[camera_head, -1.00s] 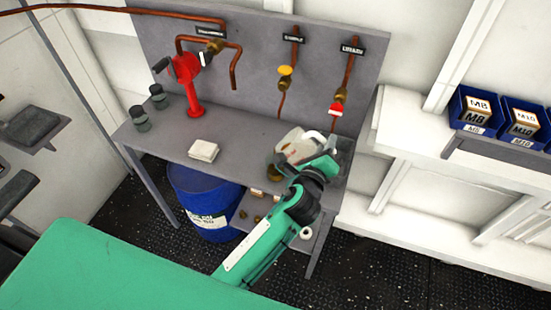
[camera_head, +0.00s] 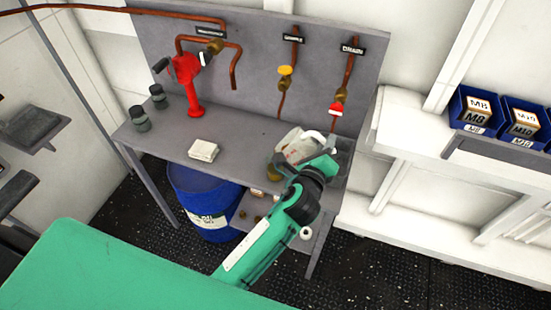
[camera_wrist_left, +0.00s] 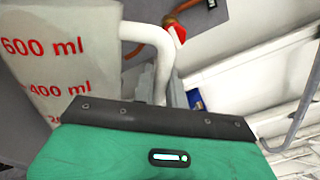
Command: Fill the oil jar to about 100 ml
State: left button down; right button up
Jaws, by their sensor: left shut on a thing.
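A whitish jug (camera_head: 300,148) with a handle is over the right part of the grey bench (camera_head: 240,158), below the red-handled valve (camera_head: 336,109). In the left wrist view the jug (camera_wrist_left: 60,50) shows red 600 ml and 400 ml marks and leans in the picture. I take it for the oil jar. My left gripper (camera_head: 322,150) is shut on its handle, which the left wrist view shows just past the gripper (camera_wrist_left: 158,95). The liquid level cannot be seen. My right gripper is not in view.
A yellow-handled valve (camera_head: 285,72) is on the back panel. A brownish round thing (camera_head: 273,172) sits beside the jug. A blue drum (camera_head: 195,190) stands underneath.

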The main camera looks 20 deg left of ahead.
pick_arm(q)
jog(key=shift+r, duration=0.1)
dwell(0.7)
jog(key=shift+d+m+p, duration=0.25)
jog(key=shift+m+p, duration=0.05)
jog(key=shift+m, duration=0.1)
jog(key=d+f+m+p, duration=0.2)
jog(key=d+f+m, duration=0.5)
jog(key=m, duration=0.3)
jog(key=shift+s+d, duration=0.2)
jog(key=shift+s, duration=0.15)
jog(key=shift+r+p, duration=0.2)
jog(key=shift+p, duration=0.15)
notch_tip(320, 180, up, 5)
jog(key=p, duration=0.4)
jog(key=shift+f+p, duration=0.15)
jog(key=shift+p, duration=0.2)
